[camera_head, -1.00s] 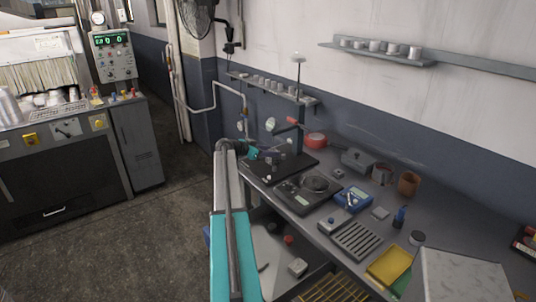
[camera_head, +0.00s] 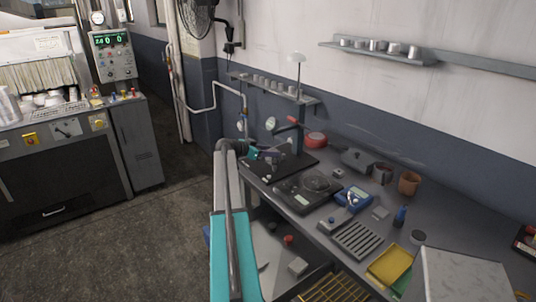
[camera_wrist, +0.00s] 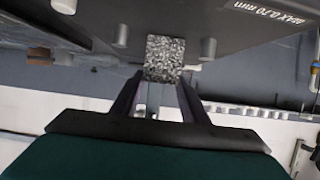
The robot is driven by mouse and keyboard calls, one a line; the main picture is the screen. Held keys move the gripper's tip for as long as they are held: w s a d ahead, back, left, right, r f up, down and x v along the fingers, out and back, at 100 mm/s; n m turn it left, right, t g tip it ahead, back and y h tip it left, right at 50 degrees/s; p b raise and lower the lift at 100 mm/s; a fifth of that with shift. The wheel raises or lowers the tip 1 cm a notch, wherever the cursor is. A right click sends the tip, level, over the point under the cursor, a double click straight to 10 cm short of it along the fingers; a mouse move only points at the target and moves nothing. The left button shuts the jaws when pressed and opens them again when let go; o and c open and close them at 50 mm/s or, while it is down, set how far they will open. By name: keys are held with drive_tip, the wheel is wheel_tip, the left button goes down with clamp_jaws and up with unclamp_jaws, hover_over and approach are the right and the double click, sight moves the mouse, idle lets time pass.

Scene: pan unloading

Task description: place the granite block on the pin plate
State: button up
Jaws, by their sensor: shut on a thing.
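The granite block (camera_wrist: 163,58) is speckled grey and sits between my gripper's fingertips (camera_wrist: 158,82) in the wrist view. My gripper is shut on it. The pin plate (camera_wrist: 165,14) is a dark plate with white lettering, upside down in this view, and short grey pins stand on it, one to the right of the block (camera_wrist: 208,48) and others to the left. The block overlaps the plate in the view; I cannot tell whether it touches it. In the head view my gripper (camera_head: 272,156) is over the black plate (camera_head: 298,163), and the block is too small to make out.
A dial gauge stand (camera_head: 292,125) rises at the back of the plate. A black device with a round top (camera_head: 303,190) and a blue meter (camera_head: 354,198) stand to the right on the bench. A red round container (camera_head: 316,139) is behind. A wall shelf (camera_head: 270,88) runs above.

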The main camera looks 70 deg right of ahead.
drive_tip(key=shift+r, duration=0.1)
drive_tip(key=o, duration=1.5)
drive_tip(key=shift+a, duration=0.15)
drive_tip(key=b+v, duration=0.4)
drive_tip(key=v, duration=0.9)
drive_tip(key=shift+w+a, duration=0.2)
drive_tip(key=shift+a, duration=0.05)
